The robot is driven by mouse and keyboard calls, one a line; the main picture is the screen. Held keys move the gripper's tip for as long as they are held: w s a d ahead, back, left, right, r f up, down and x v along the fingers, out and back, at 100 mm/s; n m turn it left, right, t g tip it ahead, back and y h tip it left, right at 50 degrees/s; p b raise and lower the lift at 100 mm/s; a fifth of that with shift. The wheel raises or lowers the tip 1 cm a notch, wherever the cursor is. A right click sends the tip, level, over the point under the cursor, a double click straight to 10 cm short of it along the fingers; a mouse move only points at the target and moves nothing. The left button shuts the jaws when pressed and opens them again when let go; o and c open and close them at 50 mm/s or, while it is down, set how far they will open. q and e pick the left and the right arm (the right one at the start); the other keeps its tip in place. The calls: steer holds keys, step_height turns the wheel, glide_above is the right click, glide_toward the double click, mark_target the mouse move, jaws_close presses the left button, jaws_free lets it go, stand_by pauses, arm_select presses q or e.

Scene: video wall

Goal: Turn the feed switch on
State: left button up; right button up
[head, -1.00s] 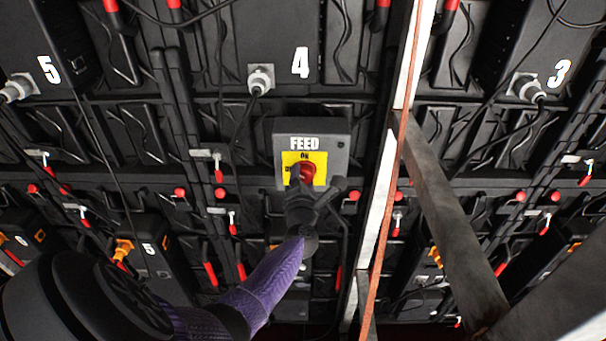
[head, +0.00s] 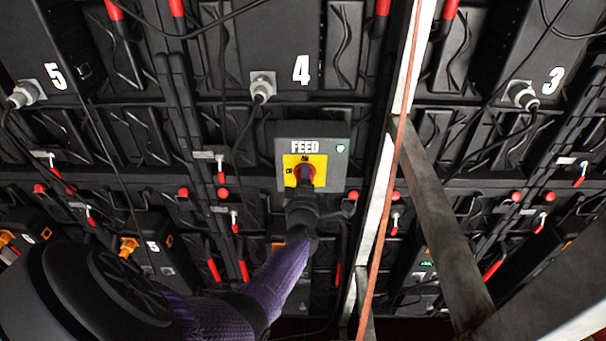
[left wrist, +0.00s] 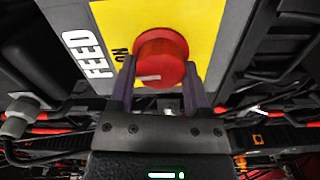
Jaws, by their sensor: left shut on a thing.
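The feed switch is a grey box (head: 345,170) labelled FEED, with a yellow plate (head: 321,163) and a red knob (head: 297,170). A small whitish-green lamp (head: 340,148) is lit at its upper right. My left gripper (head: 307,178) reaches up to the knob and partly hides it. In the left wrist view, the fingers of my left gripper (left wrist: 159,76) sit on both sides of the red knob (left wrist: 162,50), shut on it. My right gripper is not in view.
A metal frame with a pale upright (head: 377,205) and a dark slanted beam (head: 440,220) stands just right of the switch. Numbered black panels, cables and red handles fill the wall. Green lights (head: 426,264) show on a lower unit.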

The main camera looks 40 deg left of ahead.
arm_select(q)
steer(key=shift+f+m, duration=0.1)
steer(key=shift+m, duration=0.4)
steer(key=o, duration=1.3)
steer(key=shift+d, duration=0.1)
steer(key=p+v, duration=0.2)
steer(key=v, duration=0.8)
steer(key=shift+p, duration=0.3)
